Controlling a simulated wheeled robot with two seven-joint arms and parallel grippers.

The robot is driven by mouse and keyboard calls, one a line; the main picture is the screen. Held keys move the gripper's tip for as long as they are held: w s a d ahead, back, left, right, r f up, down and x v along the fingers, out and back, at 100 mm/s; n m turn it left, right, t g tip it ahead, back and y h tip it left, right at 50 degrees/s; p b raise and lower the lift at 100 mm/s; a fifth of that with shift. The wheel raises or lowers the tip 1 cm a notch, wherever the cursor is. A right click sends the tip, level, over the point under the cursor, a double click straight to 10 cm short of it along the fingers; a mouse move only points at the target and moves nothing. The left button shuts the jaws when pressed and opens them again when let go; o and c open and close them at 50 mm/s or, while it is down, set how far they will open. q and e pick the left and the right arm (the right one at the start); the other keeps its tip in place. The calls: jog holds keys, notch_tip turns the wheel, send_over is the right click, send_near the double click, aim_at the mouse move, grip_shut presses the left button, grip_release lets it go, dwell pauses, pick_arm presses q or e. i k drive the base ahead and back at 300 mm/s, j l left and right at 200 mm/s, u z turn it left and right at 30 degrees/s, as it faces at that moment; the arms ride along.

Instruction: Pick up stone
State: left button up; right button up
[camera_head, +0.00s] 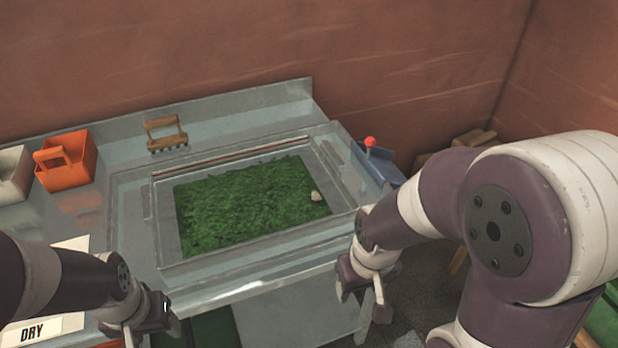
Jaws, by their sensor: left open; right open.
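A small pale stone (316,196) lies at the right edge of a bed of green leafy material (240,205), inside a shallow recessed tray in the metal table. My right gripper (362,300) is open and empty, beyond the table's front right corner, below and to the right of the stone and apart from it. My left gripper (152,335) is open at the table's front left, well away from the stone. Part of the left gripper is cut off by the bottom edge of the picture.
The metal table (225,130) has a raised rim around the recess. An orange bin (66,172) and a whitish bin (12,172) stand at the left. A wooden rake-like tool (166,133) lies at the back. A red-knobbed lever (370,143) stands by a blue part at the right.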

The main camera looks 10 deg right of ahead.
aim_at(315, 196)
jog(key=i+l, duration=0.15)
jog(key=l, duration=0.3)
jog(key=i+l+z, duration=0.1)
jog(key=l, duration=0.3)
jog(key=i+l, duration=0.25)
jog(key=l, duration=0.15)
jog(key=i+l, duration=0.15)
jog(key=l, duration=0.3)
jog(key=i+l+z, duration=0.1)
jog(key=l, duration=0.3)
jog(key=i, duration=0.1)
